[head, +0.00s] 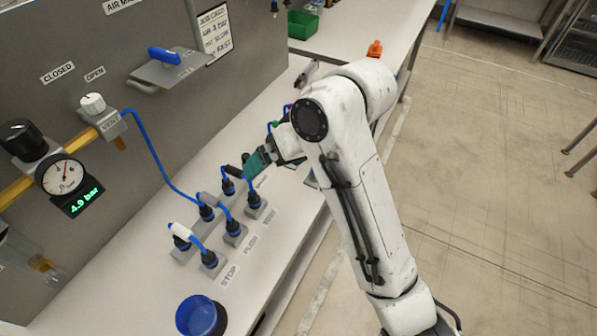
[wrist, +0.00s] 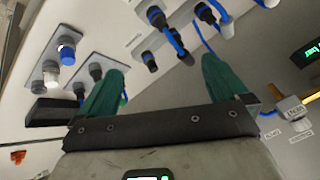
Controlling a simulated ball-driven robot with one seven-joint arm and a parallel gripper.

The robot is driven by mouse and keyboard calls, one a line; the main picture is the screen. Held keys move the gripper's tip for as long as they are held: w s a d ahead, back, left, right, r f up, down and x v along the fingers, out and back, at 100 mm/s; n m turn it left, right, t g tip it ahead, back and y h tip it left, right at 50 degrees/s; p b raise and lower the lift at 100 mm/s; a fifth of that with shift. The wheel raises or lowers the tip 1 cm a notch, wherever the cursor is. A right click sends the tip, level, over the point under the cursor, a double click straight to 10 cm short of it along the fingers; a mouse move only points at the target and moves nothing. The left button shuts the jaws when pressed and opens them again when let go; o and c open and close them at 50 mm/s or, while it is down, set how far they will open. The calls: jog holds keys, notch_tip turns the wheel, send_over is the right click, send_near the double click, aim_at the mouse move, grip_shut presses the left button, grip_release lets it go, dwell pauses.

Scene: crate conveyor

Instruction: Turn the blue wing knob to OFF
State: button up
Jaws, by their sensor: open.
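A blue wing-shaped handle (head: 165,55) sits on a grey plate on the upright panel in the head view. Its pointing direction is hard to read, and I see no readable OFF mark by it. I cannot pick it out in the wrist view. My gripper (head: 257,163) is over the white bench, to the right of and below that handle in the picture, and well apart from it. In the wrist view the two green fingers (wrist: 163,78) are spread, with nothing held between them. My arm hides part of the bench.
Black plug fittings (head: 209,260) with blue hoses stand on the bench close to my gripper. A gauge (head: 63,175) and a white knob (head: 93,103) are on the panel. A blue cup (head: 200,316) stands in front; a green bin (head: 302,24) stands behind.

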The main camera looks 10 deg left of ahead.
jog(key=shift+m, duration=0.6)
jog(key=shift+s+d+f+p, duration=0.2)
jog(key=shift+s+d+f, duration=0.1)
jog(key=shift+d+f, duration=0.6)
jog(key=shift+s+d+f+p, duration=0.15)
jog(key=shift+s+d+f, duration=0.1)
jog(key=shift+d+f, duration=0.6)
jog(key=shift+r, duration=0.1)
jog(key=s+d+f+m+h, duration=0.35)
jog(key=s+d+f, duration=0.75)
jog(key=d+f, duration=0.5)
jog(key=s+d+f+m+h, duration=0.1)
jog(key=s+d+f, duration=0.1)
jog(key=s+d, duration=0.5)
jog(key=s+d+f+m+h, duration=0.2)
jog(key=s+d, duration=0.6)
jog(key=s, duration=0.3)
jog(key=shift+d+g, duration=0.3)
jog(key=shift+g, duration=0.1)
jog(key=shift+m, duration=0.25)
jog(key=shift+c, duration=0.3)
